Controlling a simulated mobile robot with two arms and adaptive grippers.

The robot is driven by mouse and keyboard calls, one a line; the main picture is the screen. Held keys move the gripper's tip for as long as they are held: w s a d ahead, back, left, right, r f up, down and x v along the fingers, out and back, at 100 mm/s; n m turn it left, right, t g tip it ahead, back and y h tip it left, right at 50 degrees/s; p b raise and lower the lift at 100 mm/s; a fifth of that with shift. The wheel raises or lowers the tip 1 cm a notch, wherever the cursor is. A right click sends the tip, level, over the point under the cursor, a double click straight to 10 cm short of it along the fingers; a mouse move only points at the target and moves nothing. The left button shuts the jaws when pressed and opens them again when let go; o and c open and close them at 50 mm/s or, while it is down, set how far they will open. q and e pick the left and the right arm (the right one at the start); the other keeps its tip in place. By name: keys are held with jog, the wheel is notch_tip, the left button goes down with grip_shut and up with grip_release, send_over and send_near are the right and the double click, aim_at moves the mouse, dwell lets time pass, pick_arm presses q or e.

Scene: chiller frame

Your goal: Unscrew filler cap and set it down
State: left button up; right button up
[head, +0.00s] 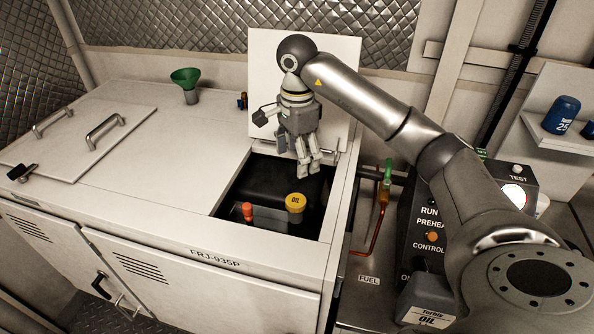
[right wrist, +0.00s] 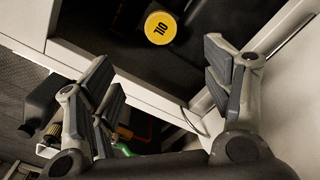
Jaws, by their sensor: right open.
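The yellow filler cap (head: 295,202), marked OIL, sits upright in the open hatch of the white cabinet. It also shows at the top of the right wrist view (right wrist: 161,28), beyond the fingers. My right gripper (head: 309,168) is above the hatch, a little above the cap and apart from it. Its fingers are open and empty in the right wrist view (right wrist: 160,80). What lies under the cap is hidden in the head view. My left gripper is not in view.
An orange-red knob (head: 248,210) stands left of the cap in the hatch. The raised white lid (head: 270,75) stands behind the gripper. An oil jug (head: 428,297) and control box (head: 432,213) are at right.

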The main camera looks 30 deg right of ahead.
aim_at(297, 200)
notch_tip(297, 200, down, 13)
jog(key=shift+w+d+p, duration=0.1)
jog(key=shift+p, duration=0.55)
jog(key=shift+f, duration=0.45)
jog(key=shift+r, duration=0.1)
jog(key=c, duration=1)
jog(key=o, duration=0.9)
jog(key=shift+c, duration=0.2)
